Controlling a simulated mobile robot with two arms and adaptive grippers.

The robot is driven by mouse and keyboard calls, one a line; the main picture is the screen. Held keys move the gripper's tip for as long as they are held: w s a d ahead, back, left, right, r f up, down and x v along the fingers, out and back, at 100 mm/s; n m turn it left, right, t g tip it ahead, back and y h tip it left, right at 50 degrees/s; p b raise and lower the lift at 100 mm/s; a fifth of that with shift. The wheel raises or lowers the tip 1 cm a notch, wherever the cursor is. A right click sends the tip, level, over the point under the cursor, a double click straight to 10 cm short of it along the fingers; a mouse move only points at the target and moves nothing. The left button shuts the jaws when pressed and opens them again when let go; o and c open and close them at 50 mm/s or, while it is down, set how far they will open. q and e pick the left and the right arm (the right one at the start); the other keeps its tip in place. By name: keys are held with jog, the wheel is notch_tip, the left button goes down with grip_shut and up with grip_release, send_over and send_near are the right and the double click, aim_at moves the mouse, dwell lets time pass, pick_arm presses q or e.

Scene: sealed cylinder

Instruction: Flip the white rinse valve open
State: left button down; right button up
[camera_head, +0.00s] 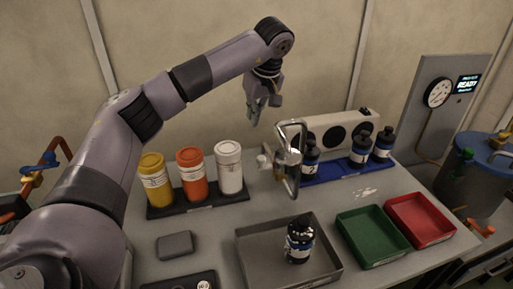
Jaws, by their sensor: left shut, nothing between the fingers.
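My left gripper (256,108) hangs fingers down from my left arm, which comes in from the left. Its fingers are shut and empty, high above the back of the worktop. Below it and slightly to the right stands a shiny metal fixture (292,166) with a curved pipe. A small white part (264,161) sits at the left side of this fixture; it looks like the rinse valve, but its lever position is too small to tell. The gripper is apart from it. My right gripper is not in view.
Yellow (154,181), orange (191,174) and white (229,170) jars stand in a dark rack left of the fixture. Dark bottles stand in a blue tray (346,169). A grey tray (251,259) holds a dark bottle (299,241). Green (371,234) and red (420,219) trays lie right.

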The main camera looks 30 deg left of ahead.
pick_arm(q)
jog(key=p+x, duration=0.1)
jog(key=x, duration=0.9)
jog(key=d, duration=0.1)
jog(key=s+d, duration=0.1)
jog(key=d+p, duration=0.1)
jog(key=shift+s+d, duration=0.35)
jog(key=shift+s, duration=0.05)
jog(key=shift+a, duration=0.1)
